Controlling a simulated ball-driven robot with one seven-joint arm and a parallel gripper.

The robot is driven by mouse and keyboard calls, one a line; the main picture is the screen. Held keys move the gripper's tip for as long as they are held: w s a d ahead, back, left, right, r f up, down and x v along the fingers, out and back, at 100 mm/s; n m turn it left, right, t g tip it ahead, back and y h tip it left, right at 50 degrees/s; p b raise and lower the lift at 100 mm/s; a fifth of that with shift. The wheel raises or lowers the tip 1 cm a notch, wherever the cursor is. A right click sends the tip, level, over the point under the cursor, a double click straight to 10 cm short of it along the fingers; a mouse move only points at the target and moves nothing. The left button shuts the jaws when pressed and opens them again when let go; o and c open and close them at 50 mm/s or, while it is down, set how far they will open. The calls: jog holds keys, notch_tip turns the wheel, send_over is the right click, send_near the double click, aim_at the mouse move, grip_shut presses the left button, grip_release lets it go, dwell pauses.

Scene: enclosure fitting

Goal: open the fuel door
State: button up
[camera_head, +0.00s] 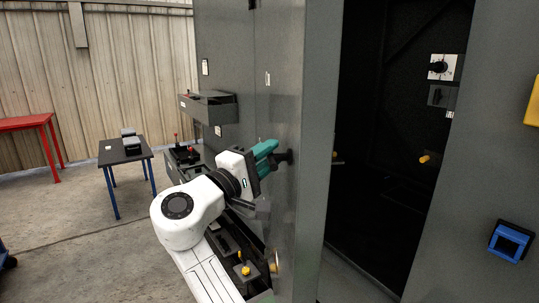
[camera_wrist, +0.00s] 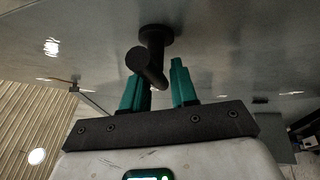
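A tall grey panel (camera_head: 282,90) carries a black knob-like handle (camera_head: 285,157). No label shows whether this panel is the fuel door. The handle (camera_wrist: 155,55) also shows in the wrist view, standing out from the grey surface on a round base. My gripper (camera_head: 266,150) has teal fingers and is at the handle, left of it in the head view. In the wrist view the fingers of my gripper (camera_wrist: 159,82) are apart, with the handle's lower end in front of the gap between them. I cannot tell whether they touch it.
Right of the panel is a dark open enclosure (camera_head: 385,130) with a white-plated knob (camera_head: 442,67) inside. A grey box shelf (camera_head: 208,106) and dark trays stand left of the panel. A blue-legged table (camera_head: 125,155) and a red table (camera_head: 28,122) stand farther left, with clear floor around.

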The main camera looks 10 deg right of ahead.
jog(key=shift+o, duration=1.1)
jog(key=shift+r, duration=0.1)
jog(key=b+v, duration=0.2)
jog(key=v, duration=0.8)
jog(key=shift+s+a+b, duration=0.25)
jog(key=shift+a+b, duration=0.05)
jog(key=shift+a, duration=0.05)
jog(key=shift+c, duration=0.3)
